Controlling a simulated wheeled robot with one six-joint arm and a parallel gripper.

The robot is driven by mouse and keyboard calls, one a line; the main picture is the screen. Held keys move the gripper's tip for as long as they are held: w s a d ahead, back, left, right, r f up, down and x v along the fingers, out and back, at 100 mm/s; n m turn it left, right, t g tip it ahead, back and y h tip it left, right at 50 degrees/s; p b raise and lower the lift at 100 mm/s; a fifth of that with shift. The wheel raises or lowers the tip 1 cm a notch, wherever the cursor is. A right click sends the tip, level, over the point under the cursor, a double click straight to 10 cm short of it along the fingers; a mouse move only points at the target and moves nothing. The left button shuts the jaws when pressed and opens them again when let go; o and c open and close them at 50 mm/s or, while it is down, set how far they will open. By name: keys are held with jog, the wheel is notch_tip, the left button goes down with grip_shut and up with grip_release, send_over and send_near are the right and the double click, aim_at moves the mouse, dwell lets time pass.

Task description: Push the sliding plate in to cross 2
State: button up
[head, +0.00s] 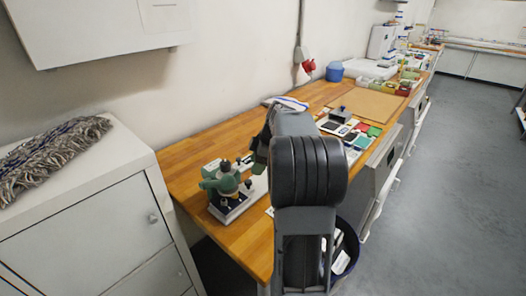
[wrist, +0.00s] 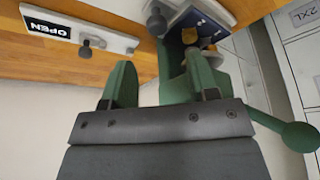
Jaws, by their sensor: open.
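A green press-like device (head: 228,184) stands on a pale base at the near left end of the bench. In the wrist view, a dark blue plate with a pale edge (wrist: 188,14) lies beyond the fingers; it carries brass-coloured pieces and has a dark knob (wrist: 156,22) at its left. This may be the sliding plate; I cannot make out crosses or numbers. My gripper (wrist: 160,65) is open, its green fingers apart with nothing seen held between them. The dark knob appears beyond the fingers; contact cannot be told. In the head view my arm mostly hides my gripper.
A pale strip with an OPEN label (wrist: 48,28) and dark knobs lies beside the device. A green lever ball (wrist: 300,137) sticks out at right in the wrist view. A white cabinet (head: 90,215) stands left of the bench (head: 190,150); trays and cards lie farther along it.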

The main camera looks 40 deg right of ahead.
jog(key=v, duration=0.6)
dwell(0.6)
